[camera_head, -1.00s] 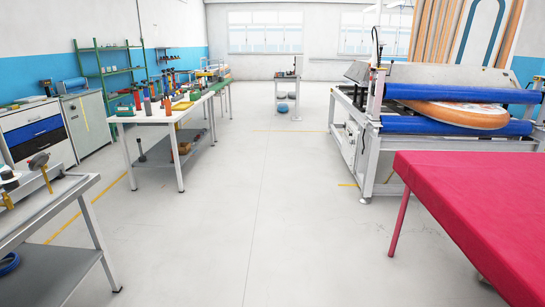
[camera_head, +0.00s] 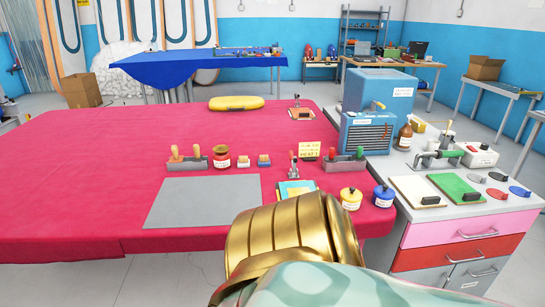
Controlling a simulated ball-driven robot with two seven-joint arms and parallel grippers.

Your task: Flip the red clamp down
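A small upright toggle clamp with a red handle (camera_head: 293,164) stands on the red-covered table, just behind a small stack of coloured sheets (camera_head: 296,189). Its handle points up. A second small clamp (camera_head: 297,104) stands on a brown board near the table's far right corner; its handle looks dark, with a little red below. A larger clamp with a green handle (camera_head: 441,154) is on the drawer cabinet to the right. Neither gripper shows in the head view.
The red table (camera_head: 90,160) holds a grey sheet (camera_head: 205,200), tool holders, a yellow jar (camera_head: 350,199), a blue jar (camera_head: 383,196) and a yellow case (camera_head: 236,103). A blue machine (camera_head: 367,134) stands at its right. The table's left half is clear.

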